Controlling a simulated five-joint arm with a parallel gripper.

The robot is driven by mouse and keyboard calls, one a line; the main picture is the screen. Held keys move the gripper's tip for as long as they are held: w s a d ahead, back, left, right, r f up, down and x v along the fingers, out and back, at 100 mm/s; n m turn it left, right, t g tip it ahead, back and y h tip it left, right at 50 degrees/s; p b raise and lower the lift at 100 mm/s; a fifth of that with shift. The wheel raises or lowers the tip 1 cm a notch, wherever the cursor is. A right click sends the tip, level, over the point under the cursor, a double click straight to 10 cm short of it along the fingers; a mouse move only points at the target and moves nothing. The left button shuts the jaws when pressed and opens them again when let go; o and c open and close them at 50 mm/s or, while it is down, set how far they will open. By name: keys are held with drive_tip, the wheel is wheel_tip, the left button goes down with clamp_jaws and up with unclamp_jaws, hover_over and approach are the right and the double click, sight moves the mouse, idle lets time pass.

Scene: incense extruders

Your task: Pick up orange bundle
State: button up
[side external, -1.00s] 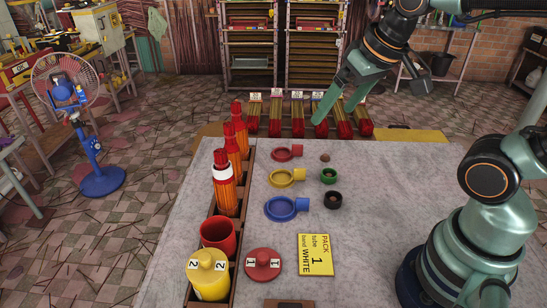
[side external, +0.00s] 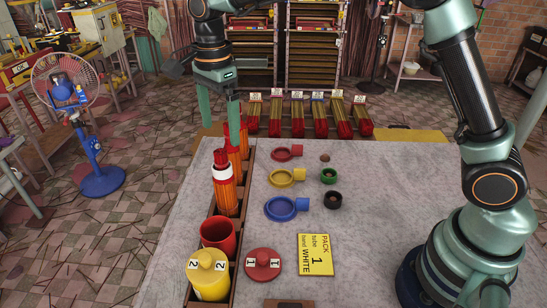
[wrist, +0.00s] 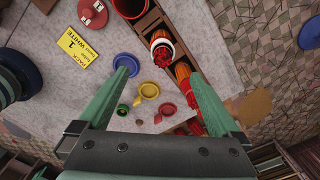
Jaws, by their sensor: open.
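Several orange-red bundles stand upright in a row in the brown rack (side external: 209,214) on the left of the table. The nearest bundle (side external: 225,190) has a white band; the middle bundle (side external: 234,158) and the far bundle (side external: 244,137) stand behind it. My gripper (side external: 219,126) is open and empty, pointing down at the rack's far end, with one finger overlapping the far bundle in the picture. Contact cannot be told. In the wrist view, the white-banded bundle (wrist: 164,51) and the middle bundle (wrist: 186,82) show between or beside the fingers of my gripper (wrist: 159,77).
A red tube (side external: 219,235) and a yellow container (side external: 208,275) fill the rack's near end. Coloured rings (side external: 281,209), small caps (side external: 329,176), a red lid (side external: 263,265) and a yellow card (side external: 315,255) lie on the table. Stick bundles (side external: 298,118) line the back.

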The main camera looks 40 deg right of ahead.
sight(223, 172)
drive_tip(key=shift+w+a+f+m, duration=0.15)
drive_tip(key=shift+a+f+m, duration=0.2)
drive_tip(key=shift+f, duration=0.3)
wheel_tip(223, 172, down, 12)
drive_tip(key=shift+d+r, duration=0.1)
drive_tip(key=shift+r, duration=0.1)
drive_tip(key=shift+w+r, duration=0.1)
clamp_jaws()
